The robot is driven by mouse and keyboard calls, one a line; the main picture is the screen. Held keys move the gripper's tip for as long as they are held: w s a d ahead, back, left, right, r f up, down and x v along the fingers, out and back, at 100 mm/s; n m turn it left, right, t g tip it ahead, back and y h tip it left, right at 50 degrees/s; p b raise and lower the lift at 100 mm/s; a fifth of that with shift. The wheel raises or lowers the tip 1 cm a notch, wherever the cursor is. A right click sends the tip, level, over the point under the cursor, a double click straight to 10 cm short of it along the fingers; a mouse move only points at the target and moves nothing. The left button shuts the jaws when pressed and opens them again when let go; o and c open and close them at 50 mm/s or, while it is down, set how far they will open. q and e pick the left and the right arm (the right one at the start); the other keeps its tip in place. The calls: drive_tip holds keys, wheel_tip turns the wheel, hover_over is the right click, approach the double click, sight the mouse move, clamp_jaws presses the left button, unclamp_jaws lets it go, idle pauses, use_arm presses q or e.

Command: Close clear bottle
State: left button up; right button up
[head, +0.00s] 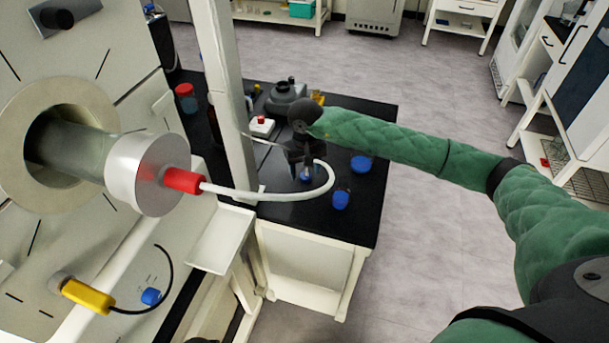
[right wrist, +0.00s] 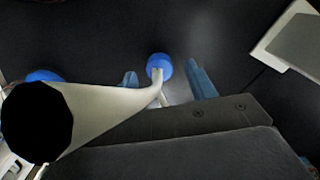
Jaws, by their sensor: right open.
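My right gripper (head: 306,170) points down over the black bench top, its green arm coming in from the right. In the right wrist view the gripper (right wrist: 164,80) is open, with a blue finger on each side of a blue cap (right wrist: 159,67). That blue cap (head: 306,179) shows just below the gripper in the head view. I cannot tell whether the fingers touch it. Other blue caps stand nearby, one on the right (head: 362,163) and one in front (head: 341,198). The clear bottle itself cannot be made out for certain. My left gripper is not in view.
A white hose (head: 285,195) curves from the red fitting (head: 184,180) past the gripper and crosses close to the fingers. A white post (head: 228,90) stands left of it. A dark device (head: 288,92) and a red-capped jar (head: 186,98) stand behind. The bench's right end is clear.

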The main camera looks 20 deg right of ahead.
drive_tip(key=shift+f, duration=0.6)
drive_tip(key=shift+w+f, duration=0.1)
drive_tip(key=shift+f, duration=0.05)
drive_tip(key=shift+d, duration=0.1)
drive_tip(key=c, duration=1)
drive_tip(key=shift+c, duration=0.2)
